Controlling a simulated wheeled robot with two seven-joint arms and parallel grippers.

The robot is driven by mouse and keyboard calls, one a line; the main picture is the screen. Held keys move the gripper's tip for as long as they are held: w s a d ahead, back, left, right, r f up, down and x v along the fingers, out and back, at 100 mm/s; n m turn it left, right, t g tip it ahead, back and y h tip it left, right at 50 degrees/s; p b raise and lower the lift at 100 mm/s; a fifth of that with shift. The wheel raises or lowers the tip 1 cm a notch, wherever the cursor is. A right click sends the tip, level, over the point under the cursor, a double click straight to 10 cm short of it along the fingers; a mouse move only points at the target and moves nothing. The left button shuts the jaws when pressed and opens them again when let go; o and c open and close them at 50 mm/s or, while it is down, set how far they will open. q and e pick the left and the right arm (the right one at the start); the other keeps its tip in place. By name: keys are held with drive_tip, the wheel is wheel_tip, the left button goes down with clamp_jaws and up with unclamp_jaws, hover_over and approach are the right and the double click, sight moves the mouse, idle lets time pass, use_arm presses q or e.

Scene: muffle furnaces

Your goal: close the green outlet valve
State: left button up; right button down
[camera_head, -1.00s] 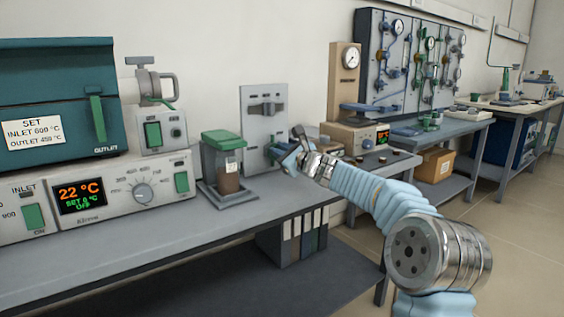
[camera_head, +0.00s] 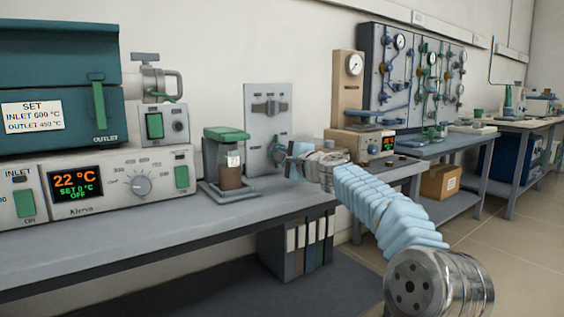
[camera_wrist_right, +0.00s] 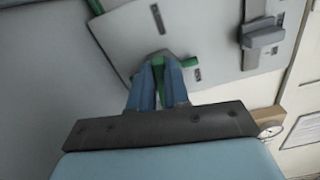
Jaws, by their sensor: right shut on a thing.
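The green outlet valve (camera_wrist_right: 190,62) is on a grey upright plate (camera_head: 267,98) standing on the bench against the wall. In the right wrist view, green parts of it show between and beside the blue fingers of my right gripper (camera_wrist_right: 158,72). That gripper is shut on the green handle, close against the plate. In the head view my right gripper (camera_head: 282,154) is at the plate's lower right and hides most of the valve. The handle's exact angle is hard to tell. My left gripper is not in view.
Further left are a furnace controller (camera_head: 110,190) and a teal furnace (camera_head: 60,75). A gauge box (camera_head: 348,90) and a valve panel (camera_head: 385,60) lie to the right.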

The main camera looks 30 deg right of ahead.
drive_tip(key=shift+f+n+b, duration=0.25)
drive_tip(key=shift+n+b, duration=0.2)
drive_tip(key=shift+n, duration=0.35)
drive_tip(key=c, duration=1.1)
unclamp_jaws()
drive_tip(key=s, duration=0.1)
drive_tip(key=s+b, duration=0.1)
drive_tip(key=s, duration=0.1)
drive_tip(key=s+b, duration=0.1)
drive_tip(key=s, duration=0.1)
drive_tip(key=shift+s+d+f, duration=0.1)
drive_tip(key=shift+d, duration=0.15)
drive_tip(key=s, duration=0.8)
drive_tip(key=shift+s+d, duration=0.25)
drive_tip(key=shift+s, duration=0.05)
